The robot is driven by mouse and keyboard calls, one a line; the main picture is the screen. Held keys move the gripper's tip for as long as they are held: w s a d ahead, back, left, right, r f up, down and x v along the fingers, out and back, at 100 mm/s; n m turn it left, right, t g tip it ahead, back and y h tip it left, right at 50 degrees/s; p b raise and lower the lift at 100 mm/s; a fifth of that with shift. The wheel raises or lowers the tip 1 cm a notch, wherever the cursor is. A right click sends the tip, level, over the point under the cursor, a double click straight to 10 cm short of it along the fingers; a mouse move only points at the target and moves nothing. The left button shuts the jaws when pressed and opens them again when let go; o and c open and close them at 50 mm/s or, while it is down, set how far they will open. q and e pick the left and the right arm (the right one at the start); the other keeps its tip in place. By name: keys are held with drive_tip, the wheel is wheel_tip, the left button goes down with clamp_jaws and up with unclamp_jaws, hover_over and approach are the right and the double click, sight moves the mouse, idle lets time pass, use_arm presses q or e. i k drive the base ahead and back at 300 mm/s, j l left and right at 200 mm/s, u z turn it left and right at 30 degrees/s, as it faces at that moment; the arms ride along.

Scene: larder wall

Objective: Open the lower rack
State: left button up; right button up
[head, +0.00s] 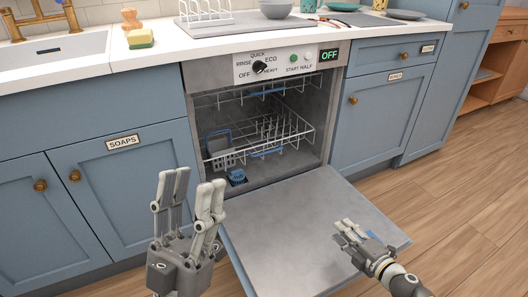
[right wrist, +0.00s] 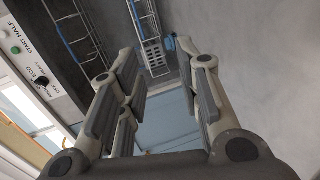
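The lower rack (head: 289,141) is a white wire rack with blue parts, sitting inside the dishwasher tub below the upper rack (head: 233,98). Its wires also show at the top of the right wrist view (right wrist: 147,18). The dishwasher door (head: 300,235) is folded down flat. My right gripper (head: 348,230) is over the door, in front of the rack and apart from it; the right wrist view shows its fingers (right wrist: 165,64) spread and empty. My left gripper (head: 192,180) is open and empty in front of the cabinet left of the dishwasher.
A grey basket (head: 221,148) stands at the rack's left end. A blue cap (head: 237,177) is on the tub floor. The control panel (head: 285,64) is above the opening. Blue cabinets (head: 120,190) flank the dishwasher, and wooden floor (head: 455,215) lies clear to the right.

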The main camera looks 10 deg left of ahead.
sight(280, 146)
drive_tip(key=i+j, duration=1.1)
drive_tip(key=i, duration=0.2)
